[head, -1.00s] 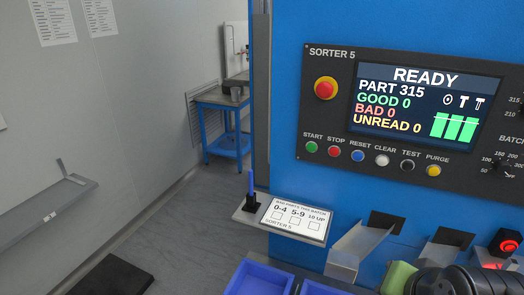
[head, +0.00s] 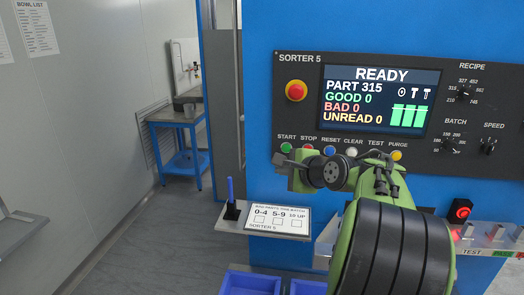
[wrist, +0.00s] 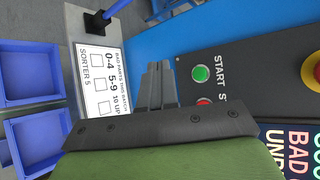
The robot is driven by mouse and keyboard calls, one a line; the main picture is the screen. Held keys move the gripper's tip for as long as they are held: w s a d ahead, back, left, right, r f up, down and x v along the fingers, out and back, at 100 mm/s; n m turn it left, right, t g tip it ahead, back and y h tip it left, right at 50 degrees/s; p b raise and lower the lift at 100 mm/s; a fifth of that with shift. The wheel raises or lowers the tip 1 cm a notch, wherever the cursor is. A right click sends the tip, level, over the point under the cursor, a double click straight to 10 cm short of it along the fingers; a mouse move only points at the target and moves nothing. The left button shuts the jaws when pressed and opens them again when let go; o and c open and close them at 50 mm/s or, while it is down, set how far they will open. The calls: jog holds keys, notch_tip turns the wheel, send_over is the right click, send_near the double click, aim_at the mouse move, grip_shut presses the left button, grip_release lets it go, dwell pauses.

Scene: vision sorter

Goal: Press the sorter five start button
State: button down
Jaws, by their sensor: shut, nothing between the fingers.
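The green START button (head: 287,147) is at the left end of the button row on the dark SORTER 5 panel. In the wrist view the green button (wrist: 201,73) sits right of the fingertips, with its START label beside it. My gripper (head: 279,160) is just below the button in the head view. Its fingers (wrist: 158,68) are shut with nothing between them. A gap shows between the fingers and the button in the wrist view; the depth to the panel is hard to judge. The screen (head: 380,99) reads READY, PART 315, with GOOD, BAD and UNREAD at 0.
The red STOP button (wrist: 204,102) is close beside START. The red emergency stop (head: 295,90) is above. A shelf with a batch card (head: 279,219) and a blue pen (head: 230,190) juts out below. Blue bins (head: 250,282) stand lower down.

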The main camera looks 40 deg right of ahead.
aim_at(286, 148)
jog(key=w+d+p, duration=0.4)
jog(key=w+d, duration=0.1)
jog(key=d, duration=0.2)
jog(key=shift+w, duration=0.2)
dwell(0.5)
jog(key=shift+p, duration=0.45)
dwell(1.2)
jog(key=shift+w+d+p, duration=0.3)
jog(key=shift+p, duration=0.1)
